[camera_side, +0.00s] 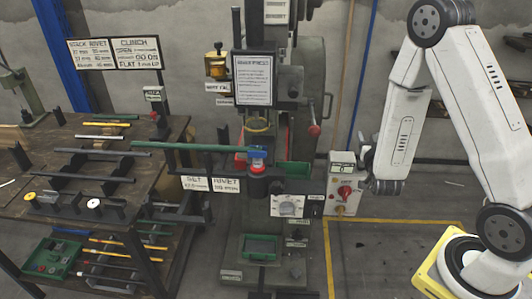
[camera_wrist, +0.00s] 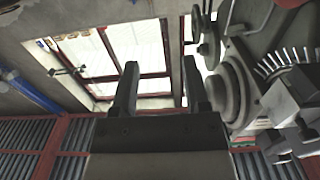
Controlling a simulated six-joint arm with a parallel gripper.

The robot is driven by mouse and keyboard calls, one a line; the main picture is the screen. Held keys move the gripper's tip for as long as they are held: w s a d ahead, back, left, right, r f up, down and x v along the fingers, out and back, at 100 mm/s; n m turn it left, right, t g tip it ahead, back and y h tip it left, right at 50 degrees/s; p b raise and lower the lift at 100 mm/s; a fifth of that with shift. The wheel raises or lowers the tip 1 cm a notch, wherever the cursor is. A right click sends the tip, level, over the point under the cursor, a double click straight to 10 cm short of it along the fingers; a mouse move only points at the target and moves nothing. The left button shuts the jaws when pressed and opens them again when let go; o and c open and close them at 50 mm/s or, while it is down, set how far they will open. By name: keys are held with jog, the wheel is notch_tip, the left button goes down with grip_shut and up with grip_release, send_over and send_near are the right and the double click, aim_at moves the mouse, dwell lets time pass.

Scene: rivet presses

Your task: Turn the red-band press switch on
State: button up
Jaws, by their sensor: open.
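A grey press (camera_side: 285,110) stands in the middle of the side view, with some red around its work area; I cannot tell whether this is its red band. A pale control box (camera_side: 343,170) is on its right side, with a red rotary knob (camera_side: 345,192) and a small display reading 0. The knob's on or off position is too small to tell. My gripper (camera_wrist: 159,68) is open, with nothing between its fingers in the wrist view. In the side view it is just right of the control box, close to it; contact cannot be told. The switch is not visible in the wrist view.
A workbench (camera_side: 160,175) with rods and racks is at the left. A long green bar (camera_side: 190,147) reaches from it to the press. A red-tipped lever (camera_side: 314,130) sticks out above the box. Yellow floor lines (camera_side: 395,221) mark clear floor at the right.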

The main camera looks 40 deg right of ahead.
send_near(346, 196)
jog(key=x, duration=0.2)
jog(key=shift+r, duration=0.1)
jog(key=shift+w+d, duration=0.1)
jog(key=shift+x, duration=3.8)
grip_shut()
